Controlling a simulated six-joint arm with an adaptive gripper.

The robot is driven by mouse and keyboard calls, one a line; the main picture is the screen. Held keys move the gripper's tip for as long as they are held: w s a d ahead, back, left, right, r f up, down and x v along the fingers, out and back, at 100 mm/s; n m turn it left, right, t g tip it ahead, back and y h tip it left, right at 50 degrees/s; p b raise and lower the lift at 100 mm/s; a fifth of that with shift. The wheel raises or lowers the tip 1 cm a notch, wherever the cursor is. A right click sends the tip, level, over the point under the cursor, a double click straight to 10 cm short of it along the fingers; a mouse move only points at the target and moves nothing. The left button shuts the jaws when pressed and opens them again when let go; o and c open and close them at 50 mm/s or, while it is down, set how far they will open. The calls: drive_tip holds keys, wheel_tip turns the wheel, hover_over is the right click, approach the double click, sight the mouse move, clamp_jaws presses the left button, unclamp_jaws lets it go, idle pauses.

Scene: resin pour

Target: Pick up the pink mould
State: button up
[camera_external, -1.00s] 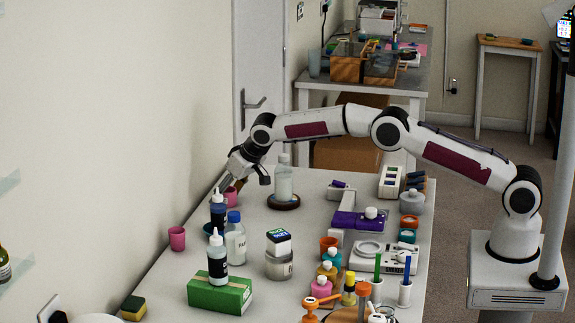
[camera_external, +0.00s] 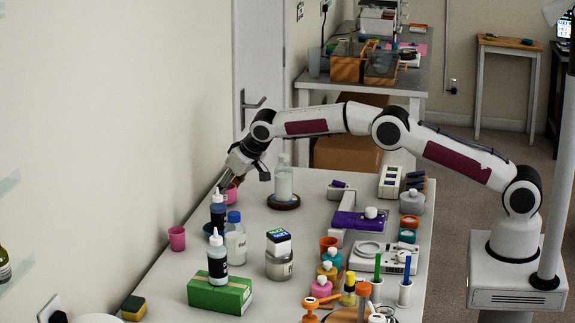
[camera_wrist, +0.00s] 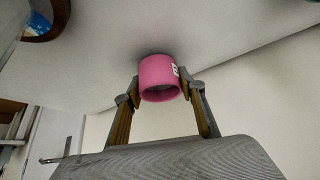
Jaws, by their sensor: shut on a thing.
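The pink mould (camera_wrist: 160,78) is a small pink cup with a white label, between my gripper's two fingers in the wrist view. My gripper (camera_wrist: 163,88) is shut on its sides, and the open rim faces the camera. In the external view the mould (camera_external: 232,194) shows at the far left part of the table, partly behind my gripper (camera_external: 226,182) and the dark bottle. Whether its base touches the table cannot be told. A second pink cup (camera_external: 177,238) stands apart, nearer the table's left edge.
A dark bottle (camera_external: 218,213) stands just in front of my gripper. A clear bottle (camera_external: 284,182) on a dark round base (camera_external: 284,202) stands to its right. A wall runs close along the table's left side. Several bottles and a green box (camera_external: 219,294) fill the front.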

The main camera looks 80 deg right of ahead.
drive_tip(key=shift+r, duration=1.3)
drive_tip(key=shift+s, duration=0.15)
drive_tip(key=shift+s+a, duration=0.15)
drive_tip(key=shift+s, duration=0.05)
drive_tip(key=shift+s+a, duration=1.1)
drive_tip(key=shift+s, duration=1.55)
drive_tip(key=shift+s+a, duration=1.1)
drive_tip(key=shift+s, duration=1.55)
drive_tip(key=shift+s+a, duration=1.1)
drive_tip(key=shift+s, duration=1.55)
